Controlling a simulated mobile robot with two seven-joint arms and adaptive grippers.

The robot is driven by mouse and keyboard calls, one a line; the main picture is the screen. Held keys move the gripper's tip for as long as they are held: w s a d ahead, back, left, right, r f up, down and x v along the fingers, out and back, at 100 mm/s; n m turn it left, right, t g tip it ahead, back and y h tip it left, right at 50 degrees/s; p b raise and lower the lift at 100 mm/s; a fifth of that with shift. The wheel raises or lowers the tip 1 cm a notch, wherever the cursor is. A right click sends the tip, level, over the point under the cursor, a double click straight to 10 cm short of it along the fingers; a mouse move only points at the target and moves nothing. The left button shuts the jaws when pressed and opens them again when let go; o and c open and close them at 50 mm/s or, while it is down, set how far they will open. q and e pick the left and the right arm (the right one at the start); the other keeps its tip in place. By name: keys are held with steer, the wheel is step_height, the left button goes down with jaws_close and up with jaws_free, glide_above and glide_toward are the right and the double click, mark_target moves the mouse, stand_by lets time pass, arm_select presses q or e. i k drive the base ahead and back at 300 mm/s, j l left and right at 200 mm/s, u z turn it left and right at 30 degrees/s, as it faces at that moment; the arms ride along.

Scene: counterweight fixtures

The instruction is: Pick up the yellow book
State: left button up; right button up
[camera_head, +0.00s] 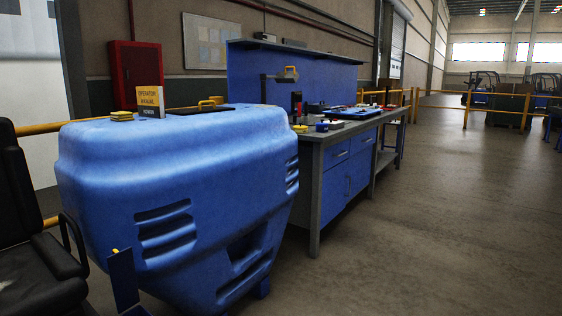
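A yellow book (150,101) stands upright on top of the large blue counterweight (175,165), near its back left part. Its cover faces me and reads "OPERATOR MANUAL", with a dark band at the bottom. A small yellow item (122,115) lies just left of the book. Neither of my grippers shows in the head view.
A black seat (38,262) with an armrest stands at the left, beside the counterweight. A blue workbench (345,165) with tools and parts on top is behind it to the right. A red cabinet (137,65) hangs behind the book. Open floor (440,220) lies to the right.

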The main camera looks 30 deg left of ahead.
mark_target(150, 100)
steer(key=i+l+u, duration=0.2)
steer(key=i+u, duration=0.25)
steer(key=i+l+u, duration=1.1)
steer(key=l+u, duration=0.25)
